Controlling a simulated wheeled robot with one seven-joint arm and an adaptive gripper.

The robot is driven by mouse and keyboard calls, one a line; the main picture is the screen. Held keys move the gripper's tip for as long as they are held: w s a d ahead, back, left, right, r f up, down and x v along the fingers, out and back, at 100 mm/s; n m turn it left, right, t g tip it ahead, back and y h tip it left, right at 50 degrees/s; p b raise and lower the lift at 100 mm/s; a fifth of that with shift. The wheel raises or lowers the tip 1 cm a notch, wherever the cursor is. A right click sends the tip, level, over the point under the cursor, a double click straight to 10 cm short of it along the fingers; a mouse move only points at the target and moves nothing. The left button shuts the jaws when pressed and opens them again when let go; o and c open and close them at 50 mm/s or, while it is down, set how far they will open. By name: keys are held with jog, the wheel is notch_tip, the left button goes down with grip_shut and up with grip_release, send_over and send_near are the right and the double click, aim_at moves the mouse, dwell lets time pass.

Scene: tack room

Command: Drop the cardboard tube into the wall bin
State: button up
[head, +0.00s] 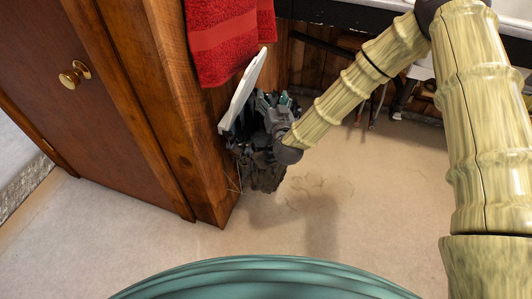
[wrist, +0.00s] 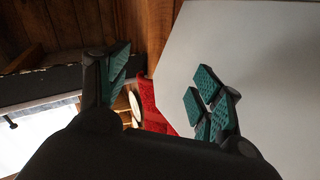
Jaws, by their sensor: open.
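My gripper (head: 274,103) is at the side of the wooden cabinet, just below the red towel and against or close to a white panel (head: 243,92). In the wrist view my gripper (wrist: 160,88) has its teal-padded fingers spread apart with nothing between them. The white panel (wrist: 265,60) fills the right side there, behind the right finger. The panel may be part of the wall bin, but I cannot tell. A dark, ragged shape (head: 265,178) hangs under the gripper; what it is stays unclear. I see no cardboard tube in either view.
A red towel (head: 230,40) hangs above the panel and also shows in the wrist view (wrist: 152,112). The wooden cabinet (head: 160,90) with a brass knob (head: 74,73) stands at left. A dark-edged counter (head: 350,15) runs along the back. The pale floor (head: 340,215) is largely clear.

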jog(key=v, duration=1.1)
jog(key=shift+s, duration=0.2)
